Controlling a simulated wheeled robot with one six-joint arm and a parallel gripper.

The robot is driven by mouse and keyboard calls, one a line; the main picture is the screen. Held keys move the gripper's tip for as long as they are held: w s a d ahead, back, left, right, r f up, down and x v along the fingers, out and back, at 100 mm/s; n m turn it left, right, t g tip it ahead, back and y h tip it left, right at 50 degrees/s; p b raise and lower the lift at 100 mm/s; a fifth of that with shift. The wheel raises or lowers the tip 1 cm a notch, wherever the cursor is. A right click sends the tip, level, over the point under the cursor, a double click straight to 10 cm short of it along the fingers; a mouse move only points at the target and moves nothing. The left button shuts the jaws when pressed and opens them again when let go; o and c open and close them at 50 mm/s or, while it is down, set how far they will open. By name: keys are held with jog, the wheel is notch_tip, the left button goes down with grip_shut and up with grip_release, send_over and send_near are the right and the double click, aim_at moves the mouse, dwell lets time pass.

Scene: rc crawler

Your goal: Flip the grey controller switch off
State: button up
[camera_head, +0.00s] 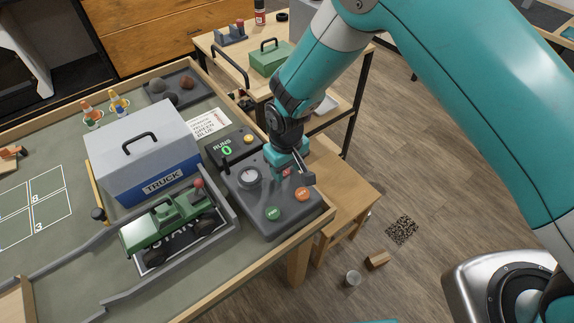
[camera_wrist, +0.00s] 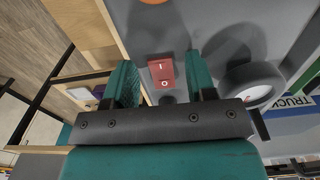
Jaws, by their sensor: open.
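The grey controller (camera_head: 250,212) sits on the right end of the table and also fills the upper middle of the wrist view (camera_wrist: 150,32). Its red rocker switch (camera_wrist: 162,74) is marked I at the top and O at the bottom in that view. A small part of the switch (camera_head: 287,171) shows in the head view. I cannot tell which end is pressed in. My gripper (camera_wrist: 160,64) is open and empty, pointing down over the switch, one finger on each side of it. In the head view, my gripper (camera_head: 291,176) is close above the controller; contact is unclear.
The controller also carries a round dial (camera_head: 248,177), a green button (camera_head: 272,214) and an orange button (camera_head: 302,194). A grey and blue TRUCK box (camera_head: 140,155) and a RUNS display (camera_head: 227,147) are near.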

jog(key=c, duration=0.9)
jog(key=shift+w+a+g+h+b, duration=0.15)
jog(key=shift+w+g+h+b, duration=0.15)
jog(key=shift+g+h, duration=0.4)
jog(key=shift+r+g, duration=0.1)
jog(key=shift+g, duration=0.4)
jog(key=o, duration=0.9)
